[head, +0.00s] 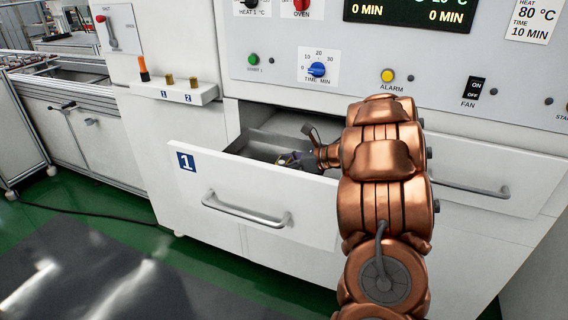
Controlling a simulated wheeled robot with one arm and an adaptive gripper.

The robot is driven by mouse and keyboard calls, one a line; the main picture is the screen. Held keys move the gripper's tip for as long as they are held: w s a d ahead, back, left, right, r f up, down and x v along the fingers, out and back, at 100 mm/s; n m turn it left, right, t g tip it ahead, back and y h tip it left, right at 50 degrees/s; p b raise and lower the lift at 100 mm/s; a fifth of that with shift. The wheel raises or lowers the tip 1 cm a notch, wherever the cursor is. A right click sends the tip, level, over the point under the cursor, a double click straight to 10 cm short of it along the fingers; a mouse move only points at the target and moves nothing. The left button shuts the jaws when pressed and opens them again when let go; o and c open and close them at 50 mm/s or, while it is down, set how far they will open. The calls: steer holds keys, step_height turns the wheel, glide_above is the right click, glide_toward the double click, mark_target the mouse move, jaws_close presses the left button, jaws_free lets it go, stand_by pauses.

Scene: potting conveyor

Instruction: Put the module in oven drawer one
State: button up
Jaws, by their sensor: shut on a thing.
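Oven drawer one (255,191), white with a blue "1" label and a bar handle, is pulled open below the control panel. Its grey metal inside shows at the left. My copper arm reaches over the front right of the drawer. My gripper (296,158) points down to the left at the drawer's opening, just behind the front panel. It is shut on the module (285,160), of which only a small dark and yellowish part shows. The drawer front and the gripper hide the rest. I cannot tell whether the module touches the drawer floor.
A second drawer (468,184) to the right is closed. A small white shelf (173,93) marked 1 and 2 holds brass-coloured pieces and an orange-tipped black item at the upper left. The panel above has a blue time knob (317,69). Green floor with a dark mat lies in front.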

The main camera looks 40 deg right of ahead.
steer(key=shift+f+b, duration=0.15)
steer(key=shift+b, duration=0.25)
steer(key=o, duration=1.2)
steer(key=shift+r+p, duration=0.25)
steer(key=shift+p, duration=0.15)
steer(key=v, duration=1.2)
steer(key=shift+b, duration=0.35)
